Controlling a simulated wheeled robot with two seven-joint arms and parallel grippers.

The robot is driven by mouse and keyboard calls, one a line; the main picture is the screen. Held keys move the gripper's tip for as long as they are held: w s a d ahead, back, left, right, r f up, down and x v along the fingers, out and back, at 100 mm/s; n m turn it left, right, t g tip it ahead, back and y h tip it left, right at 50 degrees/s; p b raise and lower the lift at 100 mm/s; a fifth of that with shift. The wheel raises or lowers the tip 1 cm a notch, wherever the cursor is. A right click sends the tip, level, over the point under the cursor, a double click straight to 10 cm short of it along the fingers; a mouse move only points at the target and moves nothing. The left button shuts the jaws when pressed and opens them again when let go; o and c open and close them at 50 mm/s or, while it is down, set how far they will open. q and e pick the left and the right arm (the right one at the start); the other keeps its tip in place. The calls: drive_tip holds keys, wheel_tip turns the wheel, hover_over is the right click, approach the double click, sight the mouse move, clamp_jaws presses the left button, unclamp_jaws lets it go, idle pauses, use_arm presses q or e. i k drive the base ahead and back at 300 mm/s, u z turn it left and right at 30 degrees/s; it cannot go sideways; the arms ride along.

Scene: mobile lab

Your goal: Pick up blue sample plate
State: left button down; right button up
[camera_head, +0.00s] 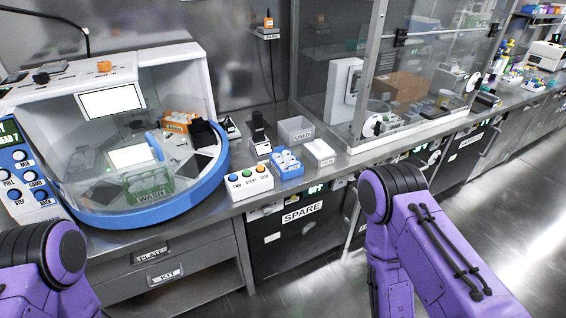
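A small blue plate or rack (289,170) with several white round items in it stands on the steel bench, right of the three-button box. It is the closest match I see for the blue sample plate. Only purple and black links of my two arms show, at the lower left and lower right. Neither gripper is in view, and both visible arm parts are well short of the blue plate.
The button box (249,183) stands close left of the plate, a white box (319,153) right, a grey bin (296,131) behind. A blue-rimmed machine (150,213) fills the left. A glass-fronted cabinet (420,70) stands right. Open floor (500,220) lies at right.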

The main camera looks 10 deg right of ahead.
sight(285, 164)
drive_tip(key=z, duration=2.1)
drive_tip(key=i, duration=1.2)
drive_tip(key=u, duration=0.4)
